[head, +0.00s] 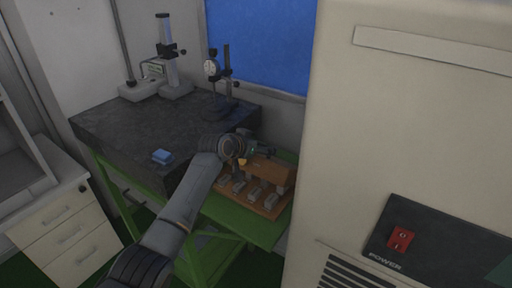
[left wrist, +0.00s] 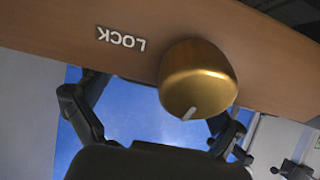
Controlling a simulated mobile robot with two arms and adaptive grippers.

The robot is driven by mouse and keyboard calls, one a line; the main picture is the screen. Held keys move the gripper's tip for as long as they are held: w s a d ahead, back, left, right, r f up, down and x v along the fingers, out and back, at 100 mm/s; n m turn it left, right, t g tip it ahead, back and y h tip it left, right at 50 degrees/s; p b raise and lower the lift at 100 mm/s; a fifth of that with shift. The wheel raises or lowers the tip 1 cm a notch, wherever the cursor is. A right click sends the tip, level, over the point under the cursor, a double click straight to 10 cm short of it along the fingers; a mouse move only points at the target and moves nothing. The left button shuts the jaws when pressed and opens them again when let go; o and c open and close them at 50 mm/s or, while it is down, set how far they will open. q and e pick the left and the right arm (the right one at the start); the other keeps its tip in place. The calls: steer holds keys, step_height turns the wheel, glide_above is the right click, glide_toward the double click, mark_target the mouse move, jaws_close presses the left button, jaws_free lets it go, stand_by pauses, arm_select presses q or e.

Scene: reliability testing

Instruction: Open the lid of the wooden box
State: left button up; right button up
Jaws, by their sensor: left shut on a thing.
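The wooden box (head: 270,207) stands on the green bench, with several metal pieces in its base. A wooden panel, which looks like its lid (head: 274,172), stands raised above the pieces. My left gripper (head: 262,150) is at the panel's upper edge. In the left wrist view the panel (left wrist: 65,45) bears the word LOCK, upside down, and a brass knob (left wrist: 198,80). The fingers (left wrist: 155,105) reach the panel's edge on both sides of the knob. Their tips are hidden; the gripper appears shut on the panel. My right gripper is not in view.
A large beige machine (head: 400,130) stands close on the right. Drawers (head: 65,235) stand at far left.

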arm_select(q)
steer(key=shift+d, duration=0.2)
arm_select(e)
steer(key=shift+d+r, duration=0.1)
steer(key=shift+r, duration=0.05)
arm_select(q)
steer(key=o, duration=1.4)
steer(key=shift+w, duration=0.1)
steer(key=shift+c, duration=0.2)
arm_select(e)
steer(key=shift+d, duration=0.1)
arm_select(q)
steer(key=shift+s+a+r, duration=0.3)
steer(key=shift+s+a, duration=0.05)
steer(key=shift+s, duration=0.05)
steer(key=v, duration=1)
steer(key=shift+s+r, duration=0.25)
steer(key=shift+s, duration=0.05)
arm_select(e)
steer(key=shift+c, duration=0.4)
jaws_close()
